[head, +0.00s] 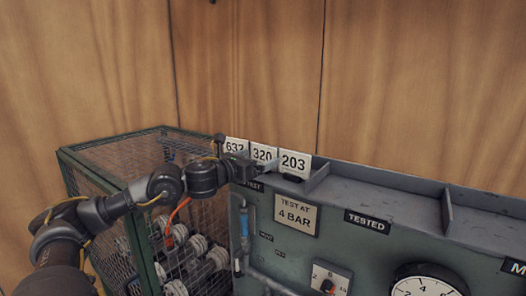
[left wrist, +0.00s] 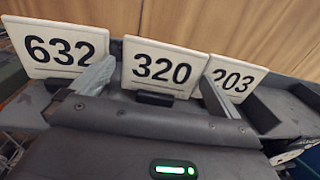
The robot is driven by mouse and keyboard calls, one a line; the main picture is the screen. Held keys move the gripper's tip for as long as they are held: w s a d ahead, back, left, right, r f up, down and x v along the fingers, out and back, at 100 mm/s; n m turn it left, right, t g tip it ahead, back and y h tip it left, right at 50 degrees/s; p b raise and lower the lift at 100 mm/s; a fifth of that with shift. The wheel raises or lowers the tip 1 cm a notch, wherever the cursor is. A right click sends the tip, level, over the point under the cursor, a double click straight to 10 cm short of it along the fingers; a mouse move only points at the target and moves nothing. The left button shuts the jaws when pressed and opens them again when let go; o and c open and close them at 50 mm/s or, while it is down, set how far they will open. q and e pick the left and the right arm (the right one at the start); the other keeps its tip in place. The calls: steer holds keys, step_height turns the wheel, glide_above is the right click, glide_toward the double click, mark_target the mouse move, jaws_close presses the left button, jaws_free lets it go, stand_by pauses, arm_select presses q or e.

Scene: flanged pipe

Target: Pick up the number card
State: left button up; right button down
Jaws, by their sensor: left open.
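Three white number cards stand in a row on top of the grey-green test bench. Card 632 (head: 236,146) is on the left, card 320 (head: 264,153) in the middle and card 203 (head: 295,163) on the right. In the left wrist view, card 632 (left wrist: 55,47), card 320 (left wrist: 162,66) and card 203 (left wrist: 235,76) stand in dark holders. My left gripper (head: 262,167) is open at the row. In the left wrist view its fingers (left wrist: 158,74) are on either side of card 320, apparently without gripping it. My right gripper is not in view.
The bench (head: 391,205) has an upright divider (head: 447,211) on its top ledge, right of the cards. Its front carries a "TEST AT 4 BAR" plate (head: 296,215) and a gauge (head: 424,287). A green wire cage (head: 118,154) with pipe parts stands left. A wooden wall is behind.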

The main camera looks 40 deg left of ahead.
arm_select(q)
steer(key=shift+w+d, duration=0.1)
steer(key=shift+w, duration=0.25)
steer(key=shift+c, duration=0.4)
steer(key=c, duration=0.6)
steer(key=shift+c, duration=0.2)
